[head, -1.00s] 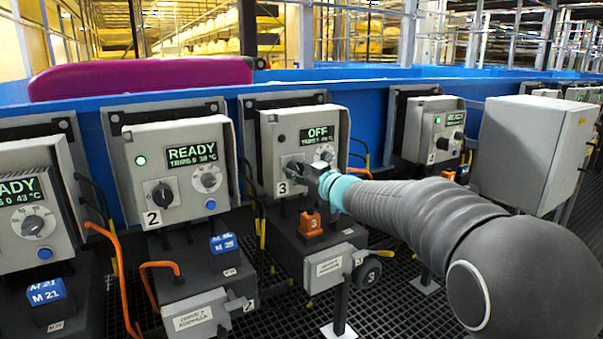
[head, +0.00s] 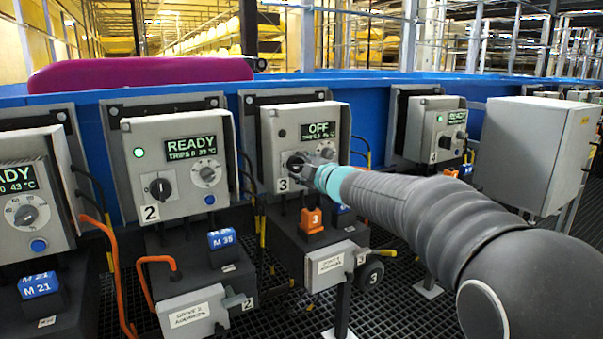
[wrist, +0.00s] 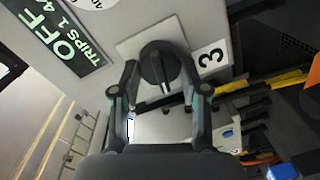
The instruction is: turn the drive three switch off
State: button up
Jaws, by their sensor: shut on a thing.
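The drive three box (head: 270,120) is grey, with a "3" label and a display (head: 318,131) that reads OFF. Its black rotary switch (head: 295,162) is partly covered by my gripper (head: 306,164) in the head view. In the wrist view the switch (wrist: 158,66) sits on a pale square plate (wrist: 122,50), its bar pointing roughly along the picture's vertical. My gripper (wrist: 158,80) has one finger on each side of the switch and is shut on it. The display (wrist: 62,38) shows OFF there too.
The drive two box (head: 130,160), reading READY with a green lamp, stands to the left. The drive four box (head: 412,130) stands to the right. A plain grey cabinet (head: 520,150) stands farther right.

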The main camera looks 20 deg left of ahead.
jog(key=shift+a+f+n+b, duration=0.1)
jog(key=shift+n+b, duration=0.35)
jog(key=shift+n, duration=0.55)
jog(key=o, duration=1.1)
jog(key=shift+s, duration=0.1)
jog(key=shift+o, duration=0.2)
